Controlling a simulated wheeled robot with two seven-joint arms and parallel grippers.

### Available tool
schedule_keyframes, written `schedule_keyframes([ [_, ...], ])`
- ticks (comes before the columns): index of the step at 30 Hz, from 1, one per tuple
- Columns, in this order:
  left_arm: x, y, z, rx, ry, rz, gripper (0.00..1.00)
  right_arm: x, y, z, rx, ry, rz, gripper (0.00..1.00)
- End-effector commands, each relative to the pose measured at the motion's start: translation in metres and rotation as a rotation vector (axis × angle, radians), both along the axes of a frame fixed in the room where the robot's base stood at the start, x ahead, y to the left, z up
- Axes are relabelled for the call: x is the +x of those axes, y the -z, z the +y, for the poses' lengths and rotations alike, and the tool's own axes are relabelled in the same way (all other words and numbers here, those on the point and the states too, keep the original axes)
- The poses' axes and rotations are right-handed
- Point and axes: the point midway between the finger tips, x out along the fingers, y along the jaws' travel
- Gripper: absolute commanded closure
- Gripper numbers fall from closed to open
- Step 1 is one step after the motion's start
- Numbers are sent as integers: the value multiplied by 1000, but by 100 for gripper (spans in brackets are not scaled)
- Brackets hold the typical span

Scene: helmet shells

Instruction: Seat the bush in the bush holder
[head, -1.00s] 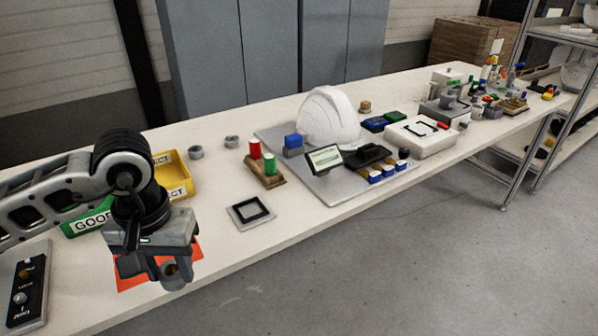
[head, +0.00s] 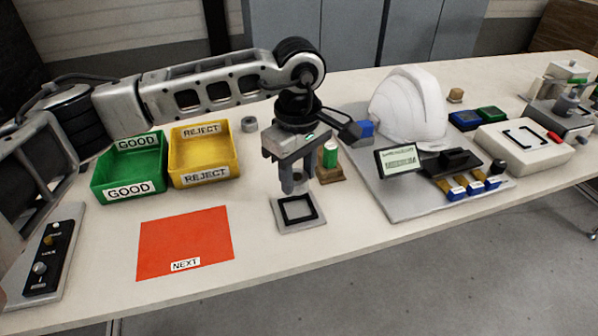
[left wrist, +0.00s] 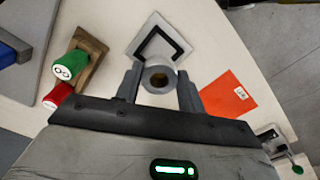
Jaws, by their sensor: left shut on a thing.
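In the head view my left gripper (head: 296,184), shut on the bush, hangs pointing down just above the back edge of a light square plate with a black square frame (head: 299,222). The plate is empty inside its frame and also shows in the left wrist view (left wrist: 143,47). I cannot tell which thing is the bush holder. My right gripper is not in view.
A green GOOD bin (head: 129,189) and a yellow REJECT bin (head: 205,180) stand at left, both empty. A bare orange NEXT mat (head: 185,243) lies in front. A grey ring (head: 249,124) lies behind. A stamp block (head: 330,172) and a white helmet (head: 408,105) stand to the right.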

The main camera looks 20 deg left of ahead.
Motion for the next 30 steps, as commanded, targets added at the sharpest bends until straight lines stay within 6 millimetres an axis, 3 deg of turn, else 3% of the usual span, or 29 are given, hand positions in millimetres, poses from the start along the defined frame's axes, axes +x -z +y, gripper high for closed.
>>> schedule_keyframes([
  [8, 2, 10, -1, 0, -30, 0, 78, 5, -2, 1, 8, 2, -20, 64],
  [21, 1, 51, -1, 0, -28, -1, 78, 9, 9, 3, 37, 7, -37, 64],
  [30, 2, 55, -1, 0, -26, -1, 78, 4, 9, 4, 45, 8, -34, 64],
])
